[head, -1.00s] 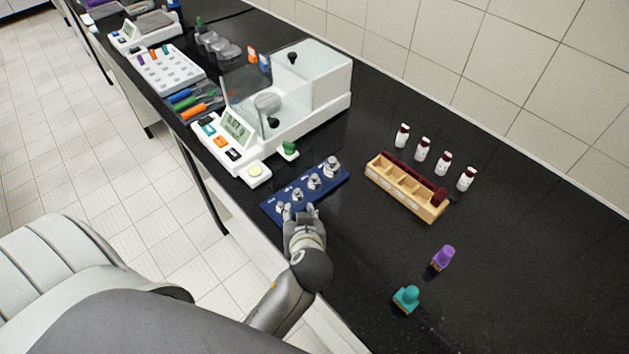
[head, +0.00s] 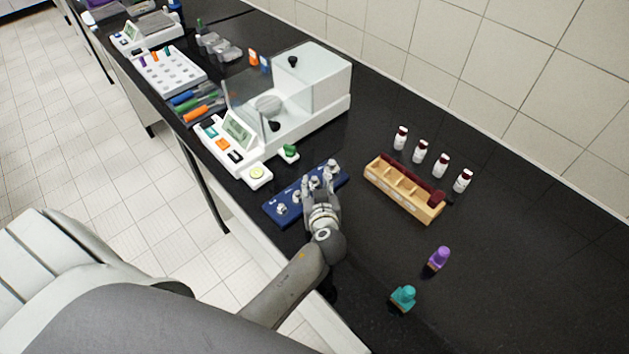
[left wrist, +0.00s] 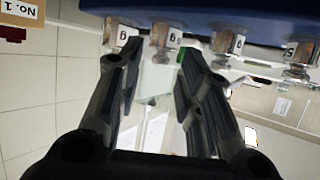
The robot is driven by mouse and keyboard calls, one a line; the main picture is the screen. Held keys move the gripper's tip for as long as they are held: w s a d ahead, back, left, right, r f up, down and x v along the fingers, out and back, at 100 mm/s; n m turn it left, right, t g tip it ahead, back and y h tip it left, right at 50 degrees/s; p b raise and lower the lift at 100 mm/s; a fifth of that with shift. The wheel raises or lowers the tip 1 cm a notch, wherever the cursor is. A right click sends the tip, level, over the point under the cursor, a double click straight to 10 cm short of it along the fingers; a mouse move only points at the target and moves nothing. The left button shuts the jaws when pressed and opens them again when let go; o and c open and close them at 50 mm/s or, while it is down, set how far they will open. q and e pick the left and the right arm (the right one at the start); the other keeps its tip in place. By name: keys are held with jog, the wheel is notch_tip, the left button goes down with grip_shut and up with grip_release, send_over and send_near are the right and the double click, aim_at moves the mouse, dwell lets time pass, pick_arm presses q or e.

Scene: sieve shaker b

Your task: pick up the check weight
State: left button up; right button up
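Several silver check weights stand in a row on a blue rack (head: 272,212) on the black bench. A left-end weight (head: 282,208) and a larger right-end weight (head: 334,166) show in the head view. My left gripper (head: 318,187) is at the rack's near edge, towards its right half, and partly hides the weights there. In the left wrist view the rack (left wrist: 255,22) and weights appear upside down. My left gripper (left wrist: 152,62) is open and empty there, with one weight (left wrist: 163,42) roughly ahead of the gap between its fingers. My right gripper is not in view.
The glass-sided balance (head: 315,95) stands behind the rack, with a green knob-like item (head: 288,152) close by. A wooden box (head: 402,190), several small bottles (head: 420,150), a purple stamp (head: 439,258) and a teal stamp (head: 403,298) are to the right. The bench at far right is clear.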

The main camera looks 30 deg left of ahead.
aim_at(314, 177)
pick_arm(q)
jog(key=p+x, duration=0.1)
jog(key=x, duration=0.2)
jog(key=shift+w+a+r, duration=0.15)
jog(key=shift+w+a+f+p, duration=0.25)
jog(key=shift+w+f+p, duration=0.05)
jog(key=shift+w+p, duration=0.1)
jog(key=c, duration=0.7)
grip_shut()
jog(key=shift+r, duration=0.2)
